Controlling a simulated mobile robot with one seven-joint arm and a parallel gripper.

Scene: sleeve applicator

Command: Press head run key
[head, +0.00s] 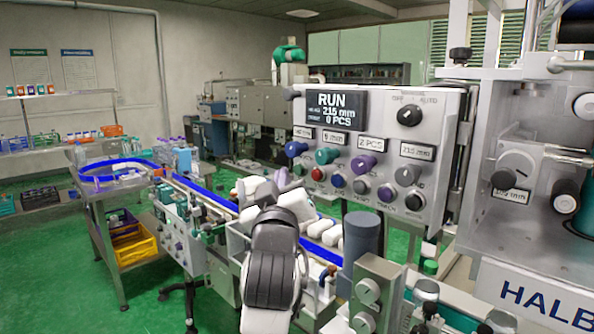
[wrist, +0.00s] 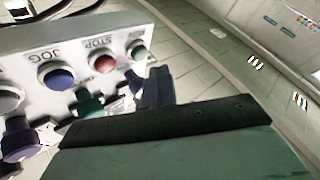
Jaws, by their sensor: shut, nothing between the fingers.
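The control panel (head: 380,140) shows in the head view with a display (head: 336,107) reading RUN, 215 mm, 0 PCS. In the wrist view it appears upside down. There, a green key (wrist: 137,51) sits at the end of the row, beside a red STOP key (wrist: 102,62) and a blue JOG key (wrist: 57,76). The green key's small label is hard to read. My gripper (wrist: 155,88) is shut and empty, close to the panel's end by the green key. It looks apart from the key, though the exact gap cannot be told.
Coloured knobs, including a teal one (head: 326,155) and a purple one (head: 367,166), stick out above the keys. A conveyor (head: 205,190) with blue edges runs behind my arm. A grey cylinder (head: 361,237) stands below the panel.

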